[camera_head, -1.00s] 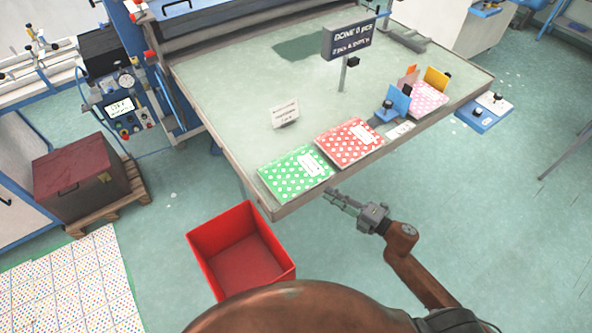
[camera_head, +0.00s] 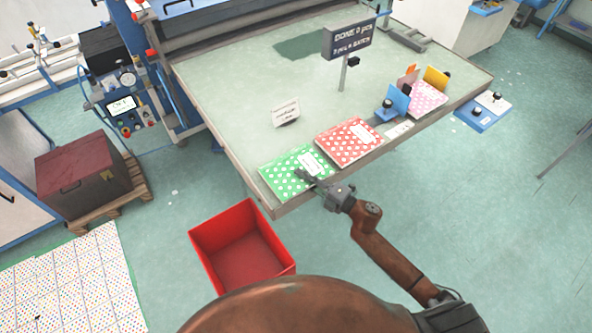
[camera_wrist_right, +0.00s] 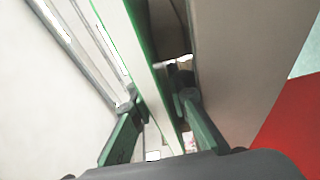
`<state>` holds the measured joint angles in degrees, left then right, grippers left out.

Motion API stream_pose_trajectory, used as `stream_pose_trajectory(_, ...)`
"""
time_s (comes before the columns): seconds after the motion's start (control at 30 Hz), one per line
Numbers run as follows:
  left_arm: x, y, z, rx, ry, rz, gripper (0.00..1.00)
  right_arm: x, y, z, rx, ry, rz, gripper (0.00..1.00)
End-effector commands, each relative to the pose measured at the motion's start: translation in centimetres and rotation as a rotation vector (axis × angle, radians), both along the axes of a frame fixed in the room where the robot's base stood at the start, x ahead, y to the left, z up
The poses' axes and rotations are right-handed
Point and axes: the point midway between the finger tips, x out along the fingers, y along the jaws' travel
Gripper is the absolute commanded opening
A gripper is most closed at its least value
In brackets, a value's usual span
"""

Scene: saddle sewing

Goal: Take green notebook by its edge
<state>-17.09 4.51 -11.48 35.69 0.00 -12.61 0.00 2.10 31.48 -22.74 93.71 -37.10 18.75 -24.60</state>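The green notebook (camera_head: 283,172) with white dots and a white label lies at the table's front left corner in the head view. My right gripper (camera_head: 306,179) is at its front edge, with the fingertips overlapping its near right part. In the right wrist view, the notebook's green and white edge (camera_wrist_right: 141,30) runs between the two fingers of the right gripper (camera_wrist_right: 158,100). The fingers stand apart, with a gap visible on the left finger's side. Contact with the other finger is unclear. My left gripper is not in view.
A red notebook (camera_head: 350,142) lies just right of the green one. A small white card (camera_head: 286,113) and a dark sign (camera_head: 347,38) on a post stand behind. A red bin (camera_head: 215,236) is on the floor below. The table's (camera_head: 235,95) middle is mostly clear.

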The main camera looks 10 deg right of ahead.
Motion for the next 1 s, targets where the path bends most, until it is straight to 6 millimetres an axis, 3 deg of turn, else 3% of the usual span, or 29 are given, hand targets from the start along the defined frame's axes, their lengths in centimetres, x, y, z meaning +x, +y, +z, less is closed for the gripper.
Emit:
stream_pose_trajectory(0.2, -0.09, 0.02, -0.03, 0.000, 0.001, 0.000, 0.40, 0.03, 0.00, -0.04, -0.001, 0.001, -0.001, 0.15)
stream_pose_trajectory(0.43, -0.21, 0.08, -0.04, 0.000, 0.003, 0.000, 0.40, 0.02, -0.02, -0.04, -0.001, 0.001, -0.001, 0.00)
stream_pose_trajectory(1.0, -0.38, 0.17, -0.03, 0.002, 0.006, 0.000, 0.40, 0.03, -0.03, 0.09, 0.000, -0.001, 0.000, 0.00)
